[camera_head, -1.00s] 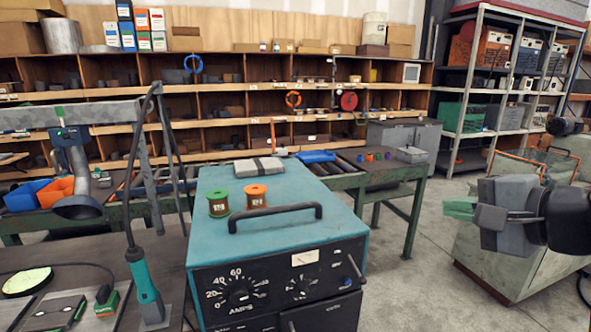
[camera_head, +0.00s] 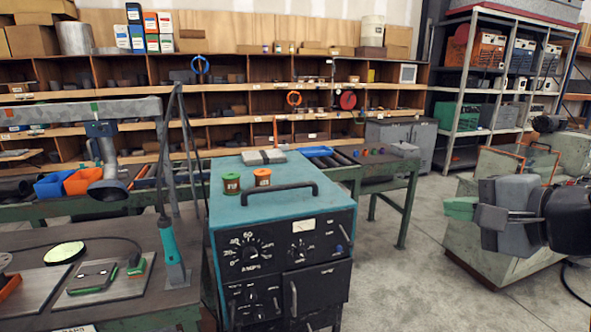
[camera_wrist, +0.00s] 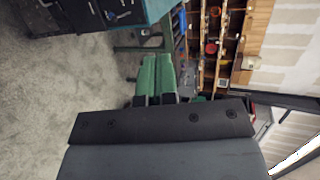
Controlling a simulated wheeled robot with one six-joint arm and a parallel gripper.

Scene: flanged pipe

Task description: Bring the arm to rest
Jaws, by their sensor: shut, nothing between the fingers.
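My gripper (camera_head: 460,209) is at the right of the head view, held in the air with its green fingers pointing left. In the wrist view its two green fingers (camera_wrist: 155,75) lie side by side, shut, with nothing between them. My dark wrist and arm run off the right edge of the head view. The gripper is apart from everything around it; a grey-green machine cabinet (camera_head: 480,240) shows behind and below it.
A teal welding machine (camera_head: 270,205) with a green spool (camera_head: 231,184) and an orange spool (camera_head: 263,178) stands mid-view. A workbench (camera_head: 120,240) is at left. Shelves (camera_head: 240,140) line the back. Grey floor (camera_head: 400,280) lies clear between the machine and my gripper.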

